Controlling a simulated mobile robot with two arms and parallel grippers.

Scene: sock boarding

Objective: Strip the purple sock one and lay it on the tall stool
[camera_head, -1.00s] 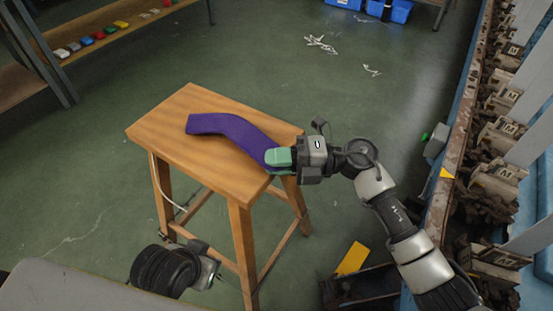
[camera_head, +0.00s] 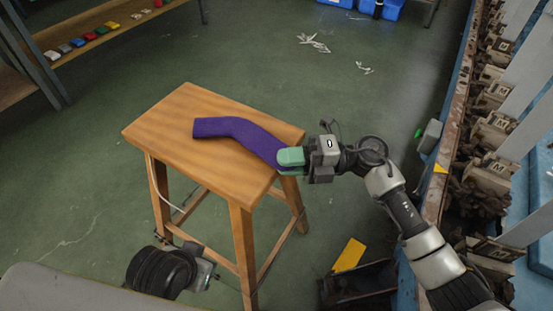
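The purple sock (camera_head: 235,130) lies stretched out and slightly bent on the top of the tall wooden stool (camera_head: 165,125). Its right end reaches the stool's right edge, at the green fingertips of my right gripper (camera_head: 291,158). The green pads cover that end, and the fingers look closed on it. My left gripper (camera_head: 205,270) is low in front of the stool, left of its front leg, away from the sock. Its fingers are too small and partly hidden to judge.
A row of machinery (camera_head: 490,150) runs along the right side. A dark bin with a yellow piece (camera_head: 349,255) stands on the floor right of the stool. A shelf with coloured items (camera_head: 90,36) is at the upper left. The floor behind the stool is mostly clear.

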